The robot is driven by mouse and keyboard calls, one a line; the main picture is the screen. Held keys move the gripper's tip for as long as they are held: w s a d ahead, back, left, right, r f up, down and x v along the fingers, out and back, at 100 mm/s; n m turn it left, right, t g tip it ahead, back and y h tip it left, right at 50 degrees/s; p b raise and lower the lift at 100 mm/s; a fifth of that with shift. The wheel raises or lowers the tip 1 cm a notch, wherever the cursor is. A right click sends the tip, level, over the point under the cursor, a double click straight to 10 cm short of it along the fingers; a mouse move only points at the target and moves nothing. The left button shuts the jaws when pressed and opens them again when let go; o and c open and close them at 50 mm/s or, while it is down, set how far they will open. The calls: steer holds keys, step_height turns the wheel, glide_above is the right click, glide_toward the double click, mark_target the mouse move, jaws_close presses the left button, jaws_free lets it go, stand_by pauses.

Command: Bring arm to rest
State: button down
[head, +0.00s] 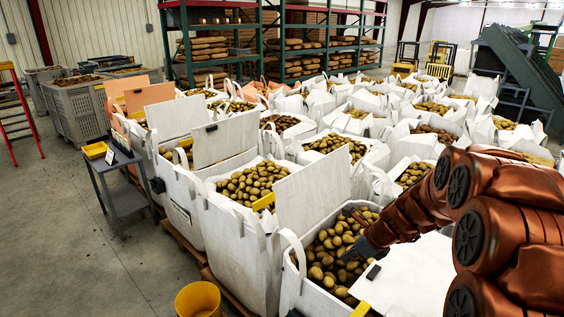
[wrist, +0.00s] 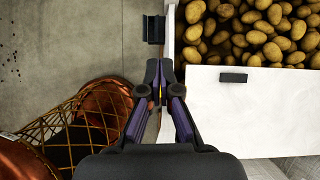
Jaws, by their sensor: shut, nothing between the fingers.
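My gripper (wrist: 159,72) is shut and empty, its two dark fingers close together in the wrist view. In the head view my copper-coloured arm reaches in from the right, and the dark gripper (head: 361,246) shows over the open white bulk bag (head: 292,287) of potatoes at the front. In the wrist view the fingers appear beside the white bag edge (wrist: 169,40), with potatoes (wrist: 245,32) at the upper right and a white flap (wrist: 250,105) below them. I cannot tell the exact gap between fingers and bag.
Many white bags of potatoes fill the middle. A yellow bucket (head: 199,300) stands at the front. A grey cart (head: 127,201) with a yellow tray (head: 95,150), grey bins (head: 82,112) and a red ladder (head: 20,118) are left. Racks (head: 268,45) stand behind. The left floor is clear.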

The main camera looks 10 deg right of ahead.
steer(key=s+a+r+n+g, duration=0.25)
steer(key=s+a+n, duration=0.25)
steer(key=s+n, duration=0.25)
steer(key=s+a+r+n+g, duration=0.1)
steer(key=s+a+r+n, duration=0.2)
steer(key=s+a+n, duration=0.45)
steer(key=s+d+r+n+g+h, duration=0.1)
steer(key=s+d+n+h, duration=0.1)
steer(key=s+n, duration=0.4)
steer(key=s+d+r+n+g+h, duration=0.1)
steer(key=s+n, duration=0.5)
steer(key=s, duration=1)
steer(key=shift+d+n+g+h, duration=0.3)
steer(key=shift+d+g+h, duration=0.25)
steer(key=shift+d, duration=0.45)
